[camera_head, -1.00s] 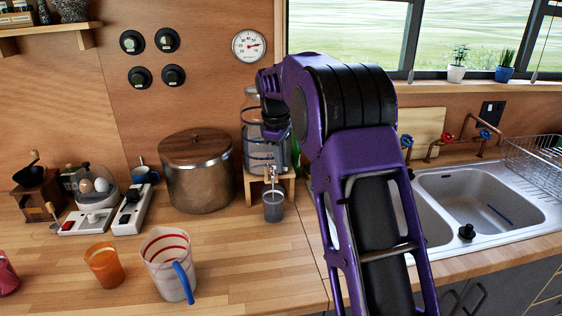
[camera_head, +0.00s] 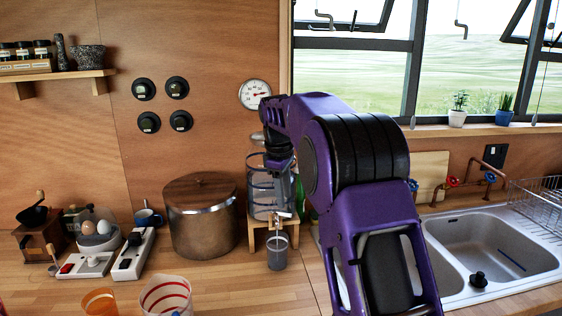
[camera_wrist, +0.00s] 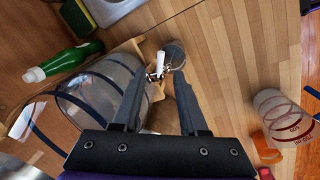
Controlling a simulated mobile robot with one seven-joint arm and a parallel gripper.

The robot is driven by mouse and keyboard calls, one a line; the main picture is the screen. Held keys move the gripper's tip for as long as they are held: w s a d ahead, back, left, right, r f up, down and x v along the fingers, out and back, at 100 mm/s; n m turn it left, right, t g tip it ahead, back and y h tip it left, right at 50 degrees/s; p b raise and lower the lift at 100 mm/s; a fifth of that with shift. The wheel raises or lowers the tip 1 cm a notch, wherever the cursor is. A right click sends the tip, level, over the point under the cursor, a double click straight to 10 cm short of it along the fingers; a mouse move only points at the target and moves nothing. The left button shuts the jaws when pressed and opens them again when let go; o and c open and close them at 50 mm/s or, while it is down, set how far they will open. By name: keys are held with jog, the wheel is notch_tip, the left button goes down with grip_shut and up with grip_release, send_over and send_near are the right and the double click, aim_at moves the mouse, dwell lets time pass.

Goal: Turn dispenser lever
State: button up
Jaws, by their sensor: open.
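The dispenser (camera_head: 262,190) is a clear glass jar with dark bands on a wooden stand at the back of the counter. Its metal tap with a pale lever (camera_head: 282,214) sticks out at the front. The lever (camera_wrist: 160,62) also shows in the wrist view, just beyond and between my fingertips. My gripper (camera_wrist: 155,84) is open and empty, with a finger on either side of the lever's line; I cannot tell if either touches it. A grey cup (camera_head: 277,254) stands below the tap. In the head view my arm hides part of the jar.
A wooden-lidded pot (camera_head: 201,225) stands left of the dispenser, and a green bottle (camera_wrist: 66,60) is beside it. A striped measuring jug (camera_head: 165,297) and an orange cup (camera_head: 100,301) stand at the front left. The sink (camera_head: 490,245) is at right.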

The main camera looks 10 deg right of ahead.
notch_tip(320, 180, up, 12)
jog(key=s+a, duration=0.1)
jog(key=s, duration=0.1)
jog(key=shift+a+r, duration=0.15)
jog(key=shift+r, duration=0.05)
dwell(7.1)
